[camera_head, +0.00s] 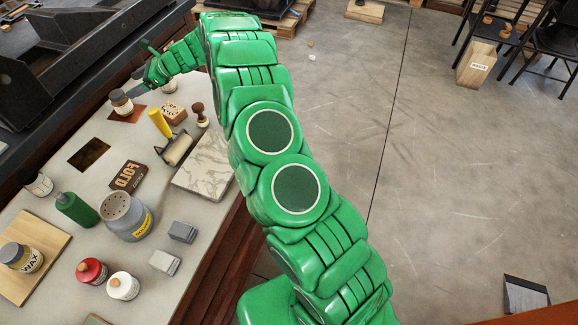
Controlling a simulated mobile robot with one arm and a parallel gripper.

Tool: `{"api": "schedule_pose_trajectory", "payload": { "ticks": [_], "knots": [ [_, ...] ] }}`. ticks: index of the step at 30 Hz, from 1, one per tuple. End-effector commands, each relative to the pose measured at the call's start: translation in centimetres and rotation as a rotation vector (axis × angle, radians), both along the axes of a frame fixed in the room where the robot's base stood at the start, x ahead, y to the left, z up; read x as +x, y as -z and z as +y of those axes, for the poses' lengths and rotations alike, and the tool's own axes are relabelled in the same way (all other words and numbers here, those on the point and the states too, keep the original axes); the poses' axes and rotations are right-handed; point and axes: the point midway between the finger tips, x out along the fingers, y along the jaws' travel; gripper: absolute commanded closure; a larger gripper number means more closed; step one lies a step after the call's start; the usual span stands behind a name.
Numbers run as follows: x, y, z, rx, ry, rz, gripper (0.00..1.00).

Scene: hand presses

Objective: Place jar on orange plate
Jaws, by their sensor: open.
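A small white jar (121,103) with a dark lid stands upright near the far left of the table. The orange plate (130,117) is a flat square beneath it, and the jar appears to stand on its left part. My gripper (138,88) is open, just to the right of and behind the jar. One dark finger is close beside the jar; I cannot tell whether it touches. The other finger is mostly hidden. My green arm reaches in from the bottom right.
A perforated block (174,113), a yellow-handled roller (176,148), a wooden stamp (199,115) and a marble slab (204,167) are to the right. A large grey canister (126,217), a green bottle (77,210) and several jars stand nearer. A dark press (75,65) borders the back left.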

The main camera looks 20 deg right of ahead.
Motion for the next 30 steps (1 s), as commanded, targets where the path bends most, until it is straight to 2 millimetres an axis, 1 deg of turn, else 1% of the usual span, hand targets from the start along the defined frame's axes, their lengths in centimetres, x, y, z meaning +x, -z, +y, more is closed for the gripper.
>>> {"api": "schedule_pose_trajectory", "payload": {
  "ticks": [1,5,6,8,15,21,29,30],
  "knots": [
    [-0.7,-1.2,0.2,-0.008,-0.021,-0.018,0.15],
    [-3.3,-3.6,0.7,-0.043,-0.096,-0.066,0.15],
    [-4.1,-4.5,0.8,-0.054,-0.12,-0.086,0.15],
    [-5.3,-5.6,0.8,-0.073,-0.155,-0.112,0.15],
    [-10.9,-9.6,0.9,-0.149,-0.305,-0.215,0.15],
    [-15.9,-12.5,0.3,-0.217,-0.428,-0.301,0.15],
    [-22.5,-15.1,-1.3,-0.314,-0.592,-0.408,0.15],
    [-23.6,-15.5,-1.6,-0.329,-0.616,-0.424,0.15]
  ]
}}
